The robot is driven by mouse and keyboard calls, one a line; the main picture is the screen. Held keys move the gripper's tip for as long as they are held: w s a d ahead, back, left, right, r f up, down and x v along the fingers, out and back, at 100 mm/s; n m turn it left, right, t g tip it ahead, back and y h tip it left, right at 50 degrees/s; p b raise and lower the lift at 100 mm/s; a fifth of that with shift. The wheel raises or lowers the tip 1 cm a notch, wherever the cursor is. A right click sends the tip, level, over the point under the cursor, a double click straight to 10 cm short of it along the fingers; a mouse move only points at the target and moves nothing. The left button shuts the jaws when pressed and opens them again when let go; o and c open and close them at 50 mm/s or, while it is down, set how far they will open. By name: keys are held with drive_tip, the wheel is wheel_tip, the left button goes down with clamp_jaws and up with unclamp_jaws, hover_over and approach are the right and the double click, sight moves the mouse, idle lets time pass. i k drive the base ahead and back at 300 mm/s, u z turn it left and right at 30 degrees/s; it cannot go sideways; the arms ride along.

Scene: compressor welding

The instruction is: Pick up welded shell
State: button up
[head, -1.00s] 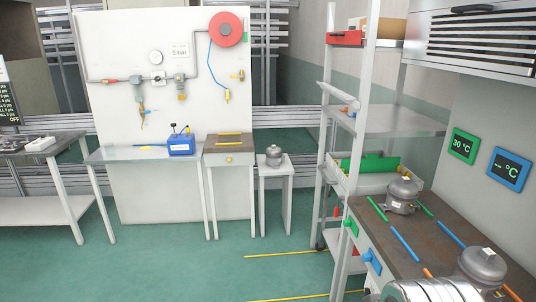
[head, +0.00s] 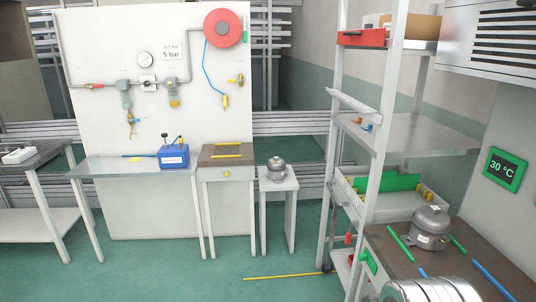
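A grey metal compressor shell (head: 277,168), domed with a flange, sits upright on a small white stand (head: 291,185) at the middle of the head view. A second grey compressor shell (head: 430,228) with a pale label stands on the brown-topped bench (head: 470,240) at the right, between green strips. I cannot tell from the picture which shell is welded.
A table with a yellow-striped brown top (head: 226,155) stands left of the white stand. A blue box (head: 174,156) sits on the steel table (head: 120,167). A shelf rack (head: 380,130) stands right of centre.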

sight(277, 169)
drive_tip(key=u, duration=0.15)
drive_tip(key=i, duration=2.2)
drive_tip(key=u, duration=0.4)
drive_tip(key=i, duration=1.8)
drive_tip(key=u, duration=0.15)
